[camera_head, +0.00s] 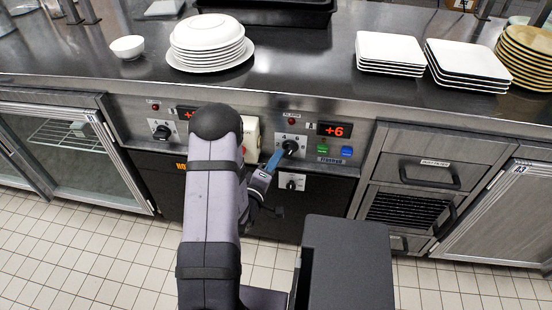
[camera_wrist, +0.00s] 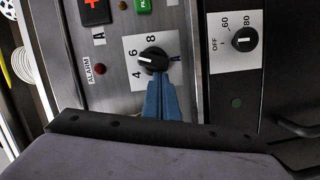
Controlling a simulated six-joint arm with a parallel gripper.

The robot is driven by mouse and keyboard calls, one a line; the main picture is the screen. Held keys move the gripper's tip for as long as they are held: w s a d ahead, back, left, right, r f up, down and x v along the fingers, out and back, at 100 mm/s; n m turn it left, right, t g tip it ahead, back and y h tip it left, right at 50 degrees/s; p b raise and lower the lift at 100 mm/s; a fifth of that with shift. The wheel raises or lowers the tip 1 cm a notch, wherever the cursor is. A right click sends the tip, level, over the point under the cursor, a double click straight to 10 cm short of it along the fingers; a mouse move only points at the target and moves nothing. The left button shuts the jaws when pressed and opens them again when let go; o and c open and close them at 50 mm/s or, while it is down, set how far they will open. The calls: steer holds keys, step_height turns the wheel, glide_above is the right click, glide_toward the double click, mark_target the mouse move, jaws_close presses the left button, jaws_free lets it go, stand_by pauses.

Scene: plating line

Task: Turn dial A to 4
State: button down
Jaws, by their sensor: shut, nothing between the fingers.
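Dial A (camera_wrist: 153,60) is a black knob on a white plate marked 4, 6 and 8, with a letter A beside it in the wrist view. Its white line appears to point toward the 6. In the head view, the dial (camera_head: 290,147) sits on the steel panel below the counter, left of a red display (camera_head: 334,130) reading +6. My gripper (camera_wrist: 157,82) has slim blue fingers that are shut and empty. The fingertips are right at the knob's edge; I cannot tell whether they touch. In the head view my gripper (camera_head: 275,160) reaches the dial from the lower left.
Another dial (camera_head: 162,131) is on the panel at left, and a small dial (camera_head: 291,182) is below dial A; it shows with OFF, 60 and 80 marks in the wrist view (camera_wrist: 243,39). Green (camera_head: 322,149) and blue (camera_head: 347,152) buttons are right of dial A. Plates (camera_head: 208,60) stand on the counter.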

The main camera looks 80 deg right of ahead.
steer(key=shift+f, duration=0.1)
steer(key=shift+s+f+n+h+b, duration=0.1)
steer(key=shift+f+n+h+b, duration=0.25)
steer(key=shift+n+b, duration=0.5)
steer(key=shift+s+f, duration=0.2)
steer(key=shift+f, duration=0.15)
steer(key=shift+s+f, duration=0.4)
steer(key=shift+w+b, duration=0.1)
steer(key=shift+b, duration=0.25)
steer(key=w+a+f+b, duration=0.2)
steer(key=w+a, duration=0.3)
steer(key=a, duration=0.4)
steer(key=shift+w+a+f, duration=0.2)
steer(key=shift+a+f, duration=0.15)
steer(key=shift+f, duration=0.25)
